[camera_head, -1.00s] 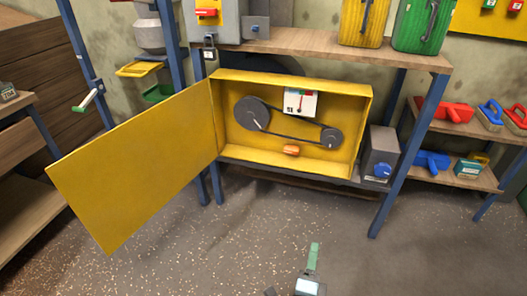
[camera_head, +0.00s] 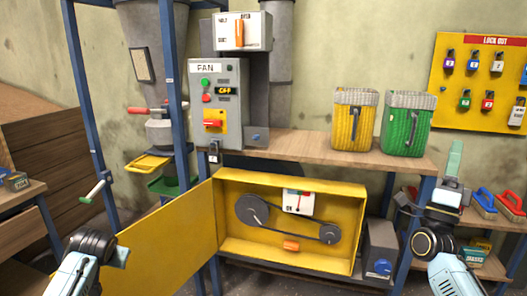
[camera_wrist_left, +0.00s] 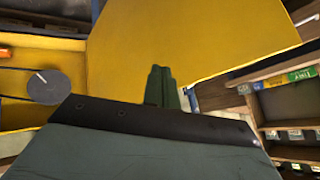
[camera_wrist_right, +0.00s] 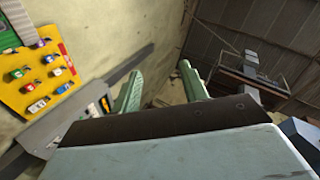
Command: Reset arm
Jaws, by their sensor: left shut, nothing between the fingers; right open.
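My right gripper (camera_head: 455,160) is raised at the right in the head view, its green fingers pointing up, in front of the wall. In the right wrist view its two fingers (camera_wrist_right: 157,80) stand apart with nothing between them. My left arm shows at the lower left of the head view, in front of the yellow door (camera_head: 165,245). In the left wrist view my left gripper (camera_wrist_left: 160,86) has its green fingers together and empty, with the yellow door behind them.
The yellow belt box (camera_head: 230,240) is open, with an orange piece (camera_head: 291,245) inside. Above it stand the fan control box (camera_head: 232,105), a yellow canister (camera_head: 352,120) and a green canister (camera_head: 406,124) on a shelf. A lockout board (camera_head: 450,110) hangs at the right.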

